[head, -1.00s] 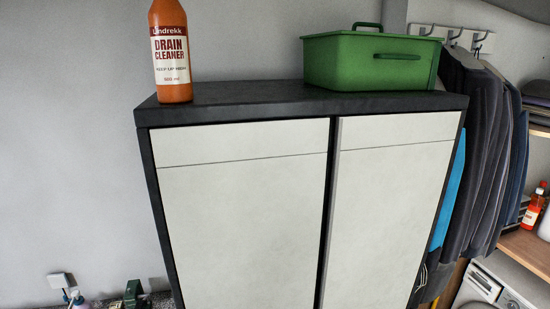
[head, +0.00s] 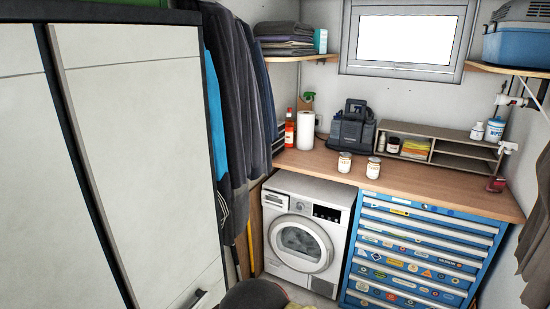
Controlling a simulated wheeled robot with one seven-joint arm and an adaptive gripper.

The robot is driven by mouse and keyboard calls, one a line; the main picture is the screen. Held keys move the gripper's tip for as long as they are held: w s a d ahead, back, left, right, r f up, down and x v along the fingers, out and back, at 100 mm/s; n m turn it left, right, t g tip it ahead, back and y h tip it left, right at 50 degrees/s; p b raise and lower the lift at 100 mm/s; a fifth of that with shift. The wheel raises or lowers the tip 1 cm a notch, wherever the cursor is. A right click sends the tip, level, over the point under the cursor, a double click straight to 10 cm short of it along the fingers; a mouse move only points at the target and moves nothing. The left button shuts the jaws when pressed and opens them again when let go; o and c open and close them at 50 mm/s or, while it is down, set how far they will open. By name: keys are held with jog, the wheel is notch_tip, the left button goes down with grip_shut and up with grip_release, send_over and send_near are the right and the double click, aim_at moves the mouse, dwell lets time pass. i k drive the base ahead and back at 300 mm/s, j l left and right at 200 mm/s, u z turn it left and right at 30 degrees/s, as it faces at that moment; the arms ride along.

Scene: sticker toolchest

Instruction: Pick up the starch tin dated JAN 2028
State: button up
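My gripper is not in view.
The counter (head: 310,168) spans a washing machine (head: 301,240) and a blue drawer chest (head: 410,255). A white cabinet (head: 140,150) and hanging clothes (head: 235,90) flank the left.

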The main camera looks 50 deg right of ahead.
aim_at(374, 164)
jog(key=z, duration=2.3)
jog(key=i+z, duration=0.1)
jog(key=z, duration=0.45)
jog(key=i+j+z, duration=0.5)
jog(key=i+j, duration=0.2)
jog(key=i+j+z, duration=0.25)
jog(key=j, duration=0.35)
jog(key=i+j, duration=0.4)
jog(key=j, duration=0.2)
